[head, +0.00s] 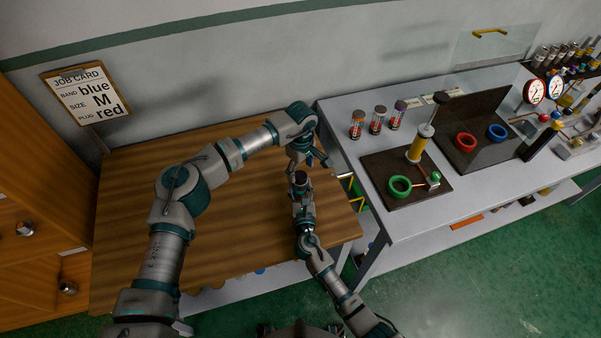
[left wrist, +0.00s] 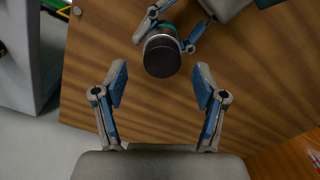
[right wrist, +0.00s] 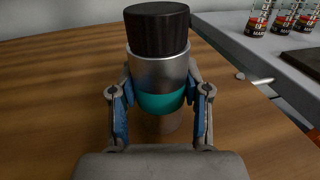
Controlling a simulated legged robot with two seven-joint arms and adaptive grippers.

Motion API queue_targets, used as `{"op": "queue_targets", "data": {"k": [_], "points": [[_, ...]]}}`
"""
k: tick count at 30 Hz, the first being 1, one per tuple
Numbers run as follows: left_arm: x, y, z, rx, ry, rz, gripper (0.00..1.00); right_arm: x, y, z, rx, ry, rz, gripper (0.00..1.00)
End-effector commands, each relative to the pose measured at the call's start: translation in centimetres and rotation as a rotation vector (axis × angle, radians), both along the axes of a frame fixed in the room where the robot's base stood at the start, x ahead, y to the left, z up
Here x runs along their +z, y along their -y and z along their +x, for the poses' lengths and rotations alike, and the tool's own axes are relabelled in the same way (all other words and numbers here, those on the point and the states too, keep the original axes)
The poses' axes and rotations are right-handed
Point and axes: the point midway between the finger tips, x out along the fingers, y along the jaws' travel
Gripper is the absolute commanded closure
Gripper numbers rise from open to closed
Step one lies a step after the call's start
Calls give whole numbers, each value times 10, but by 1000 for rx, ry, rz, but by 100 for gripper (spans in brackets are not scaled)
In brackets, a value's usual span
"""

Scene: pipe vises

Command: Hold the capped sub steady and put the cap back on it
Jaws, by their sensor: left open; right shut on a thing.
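The sub (right wrist: 158,70) is a silver cylinder with a teal band, upright in the right wrist view. A black cap (right wrist: 157,28) sits on its top; I cannot tell how tightly it is seated. My right gripper (right wrist: 160,100) is shut on the sub, one finger on each side around the band. The dark cap also shows in the left wrist view (left wrist: 162,56) and the head view (head: 301,177). My left gripper (head: 309,161) is open and empty, close above the cap. In the left wrist view the cap lies just beyond my open fingertips (left wrist: 160,84).
The wooden table (head: 140,220) is mostly clear on the left. A grey bench (head: 345,150) on the right holds cans, a green ring (head: 399,187) on a dark board, and other tools. A job card (head: 85,93) stands at the back left, reading blue, M, red.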

Motion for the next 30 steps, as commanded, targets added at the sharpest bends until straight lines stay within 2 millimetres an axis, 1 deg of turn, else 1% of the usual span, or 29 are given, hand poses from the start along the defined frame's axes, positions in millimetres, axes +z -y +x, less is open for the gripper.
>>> {"op": "queue_targets", "data": {"k": [1, 6, 9, 12, 17, 25, 26, 27, 28, 29, 30], "points": [[13, 0, 1, 1, 4, -2, 29, 0, 1, 0, -1, 0, -1, 100], [50, 0, 2, 1, 4, -1, 29, 0, 1, 0, -2, 0, -1, 100], [67, 0, 2, 1, 4, -1, 29, 0, 1, 0, -2, 0, -1, 100], [79, 0, 2, 1, 3, -3, 29, 0, 1, 0, -2, 0, -1, 100], [88, 0, 2, 0, 1, -1, 29, 0, 1, 1, -2, 0, -1, 100], [89, 0, 2, 0, 1, -1, 29, 0, 1, 1, -2, 0, -1, 100], [89, 0, 2, 0, 1, -1, 29, 0, 1, 1, -2, 0, -1, 46], [89, 0, 2, 1, 1, -1, 29, 0, 1, 1, -2, 0, -1, 36], [89, 0, 2, 1, 1, -1, 29, 0, 1, 1, -2, 0, -1, 28], [89, 0, 2, 1, 1, -1, 29, 0, 1, 1, -2, 0, -1, 24], [89, 0, 2, 1, 1, -1, 29, 0, 1, 1, -2, 0, -1, 24]]}}
